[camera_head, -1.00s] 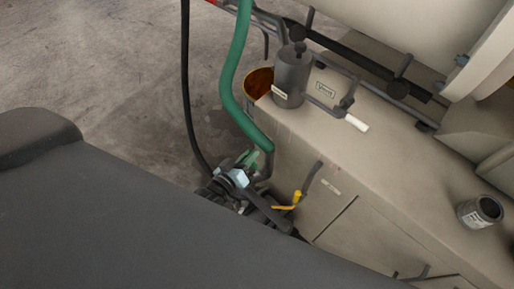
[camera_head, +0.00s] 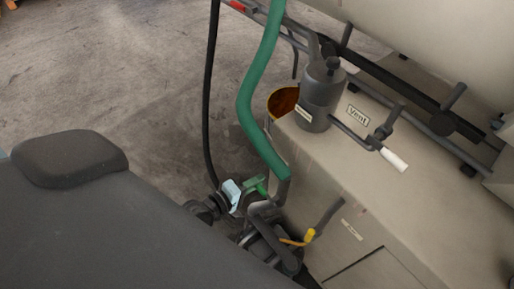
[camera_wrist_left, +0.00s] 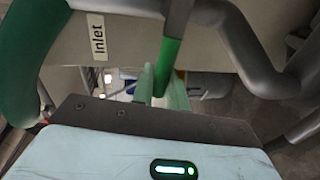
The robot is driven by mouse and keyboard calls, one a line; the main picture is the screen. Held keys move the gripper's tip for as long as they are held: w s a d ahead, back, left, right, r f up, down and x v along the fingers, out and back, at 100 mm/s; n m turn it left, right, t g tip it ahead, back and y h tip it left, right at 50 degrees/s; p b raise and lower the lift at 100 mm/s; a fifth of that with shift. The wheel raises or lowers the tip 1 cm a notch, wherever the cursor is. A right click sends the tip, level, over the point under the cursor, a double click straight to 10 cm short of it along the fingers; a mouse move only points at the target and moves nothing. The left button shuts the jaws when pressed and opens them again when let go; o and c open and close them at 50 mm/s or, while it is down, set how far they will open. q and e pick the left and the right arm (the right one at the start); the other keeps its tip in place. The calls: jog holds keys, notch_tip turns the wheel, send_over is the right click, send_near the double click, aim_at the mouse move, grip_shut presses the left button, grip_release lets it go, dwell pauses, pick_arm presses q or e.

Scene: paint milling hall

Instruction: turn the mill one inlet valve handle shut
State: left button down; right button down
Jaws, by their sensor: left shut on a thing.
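The inlet valve handle is a green lever; in the left wrist view its green grip (camera_wrist_left: 170,52) runs down between my fingers. My left gripper (camera_wrist_left: 161,88) is shut on it, with pale green fingers on both sides. An "Inlet" label (camera_wrist_left: 98,39) sits on the beige wall to the left. In the head view my left gripper (camera_head: 246,190), with its pale blue body, is at the handle beside the pipe below the green hose. The fingers and valve body are partly hidden there. My right gripper is not in view.
A green hose (camera_head: 259,90) and a black cable (camera_head: 210,95) hang near the gripper. A yellow-handled valve (camera_head: 309,235) is close on the right. A grey pot (camera_head: 322,97), a white-handled valve (camera_head: 394,159) and a "Vent" label (camera_head: 358,114) are on the beige machine (camera_head: 400,210).

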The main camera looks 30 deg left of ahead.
pick_arm(q)
jog(key=shift+f+n+b, duration=0.4)
jog(key=shift+b, duration=0.05)
dwell(0.3)
jog(key=c, duration=1.5)
grip_release()
jog(key=shift+v, duration=3.95)
jog(key=shift+a, duration=0.1)
